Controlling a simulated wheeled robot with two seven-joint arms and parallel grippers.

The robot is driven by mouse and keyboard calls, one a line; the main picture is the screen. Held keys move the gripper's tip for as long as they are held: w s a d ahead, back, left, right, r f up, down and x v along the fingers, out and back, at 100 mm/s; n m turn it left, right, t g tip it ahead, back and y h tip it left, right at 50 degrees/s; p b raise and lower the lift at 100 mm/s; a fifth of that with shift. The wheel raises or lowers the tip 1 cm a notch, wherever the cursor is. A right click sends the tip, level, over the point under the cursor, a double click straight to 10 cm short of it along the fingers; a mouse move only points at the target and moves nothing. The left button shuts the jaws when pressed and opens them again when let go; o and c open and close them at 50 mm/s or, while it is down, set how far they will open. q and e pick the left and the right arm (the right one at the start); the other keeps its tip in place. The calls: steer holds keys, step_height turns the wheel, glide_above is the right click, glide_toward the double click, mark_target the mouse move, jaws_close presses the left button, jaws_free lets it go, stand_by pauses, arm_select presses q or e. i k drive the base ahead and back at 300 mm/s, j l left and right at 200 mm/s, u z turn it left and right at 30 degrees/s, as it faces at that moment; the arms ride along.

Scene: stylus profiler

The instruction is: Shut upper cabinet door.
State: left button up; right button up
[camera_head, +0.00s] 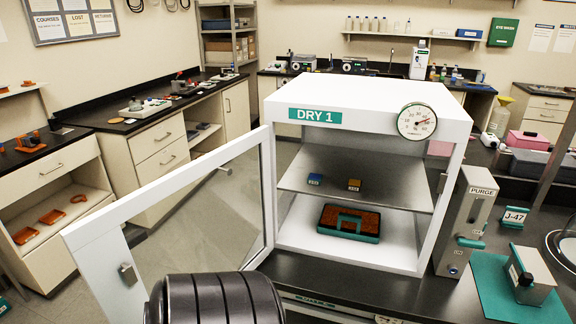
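The white cabinet (365,97) labelled DRY 1 stands on the dark bench, its front open. Its glass door (205,190) in a white frame is hinged at the cabinet's left front edge and swung wide out to the left. A small grey latch or handle (127,273) sits near the door's free edge. Inside are a grey shelf (330,180) with a blue and a brown small block, and a dark tray with orange contents and a teal handle (349,221) on the floor. Neither of my grippers is in view.
A dark ribbed cylinder, seemingly part of my arm, covers the bottom centre, in front of the door's lower edge. A grey PURGE box (465,220) and a teal mat (510,300) with a small device stand right of the cabinet. A round dial (417,122) is on its top front.

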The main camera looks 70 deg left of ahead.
mark_target(96, 244)
steer(key=k+j+u, duration=0.25)
steer(key=k+j, duration=0.25)
steer(key=k+j+u, duration=0.25)
steer(key=k+j, duration=0.15)
steer(key=j, duration=0.25)
steer(key=j+u, duration=0.25)
steer(key=j, duration=0.75)
